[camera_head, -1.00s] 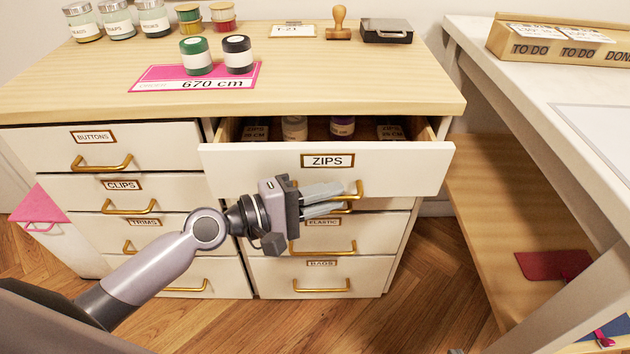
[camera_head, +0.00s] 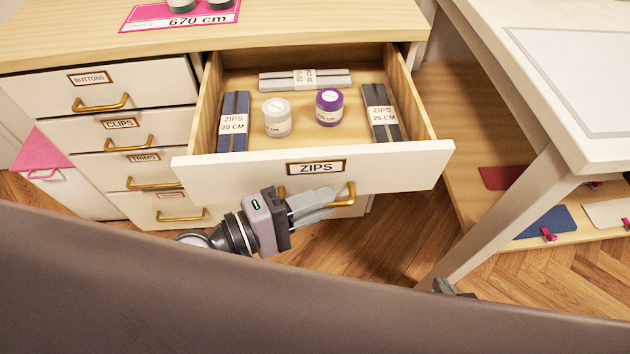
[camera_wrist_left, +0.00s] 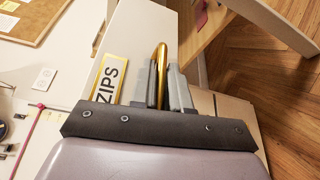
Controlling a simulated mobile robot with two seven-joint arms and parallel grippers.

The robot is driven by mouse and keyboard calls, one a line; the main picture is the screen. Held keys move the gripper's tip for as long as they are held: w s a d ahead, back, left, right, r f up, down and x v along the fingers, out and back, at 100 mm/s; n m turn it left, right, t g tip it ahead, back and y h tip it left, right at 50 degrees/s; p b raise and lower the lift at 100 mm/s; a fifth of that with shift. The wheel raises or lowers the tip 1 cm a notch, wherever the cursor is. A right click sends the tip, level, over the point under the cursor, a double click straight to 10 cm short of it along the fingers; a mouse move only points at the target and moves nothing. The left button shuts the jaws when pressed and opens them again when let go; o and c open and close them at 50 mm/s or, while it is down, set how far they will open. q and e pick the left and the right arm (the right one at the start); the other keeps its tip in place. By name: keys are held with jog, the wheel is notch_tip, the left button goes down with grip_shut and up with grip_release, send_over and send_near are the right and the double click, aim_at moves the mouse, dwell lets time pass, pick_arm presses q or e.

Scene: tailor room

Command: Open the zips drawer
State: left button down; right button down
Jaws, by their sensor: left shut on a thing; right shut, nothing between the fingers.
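The zips drawer (camera_head: 240,175) is pulled well out of the cabinet, its inside in plain view. It holds packs of zips, a white-lidded jar (camera_head: 277,118) and a purple jar (camera_head: 329,107). My left gripper (camera_head: 322,203) is shut on the drawer's gold handle (camera_head: 349,197), below the ZIPS label (camera_head: 316,167). In the left wrist view the handle (camera_wrist_left: 162,62) lies between the fingers of that gripper (camera_wrist_left: 163,84). My right gripper (camera_head: 448,287) shows only in small part at the bottom, shut and apart from the drawer.
The buttons (camera_head: 145,94), clips (camera_head: 165,131) and trims (camera_head: 172,167) drawers at the left are closed. A white table (camera_head: 575,135) with a slanted leg stands at the right, over a wooden lower shelf (camera_head: 460,120). My arm covers the lower part of the view.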

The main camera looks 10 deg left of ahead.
pick_arm(q)
jog(key=shift+s+d, duration=0.1)
jog(key=shift+s, duration=0.3)
jog(key=c, duration=1.2)
grip_release()
jog(key=b+v, duration=0.3)
jog(key=v, duration=0.4)
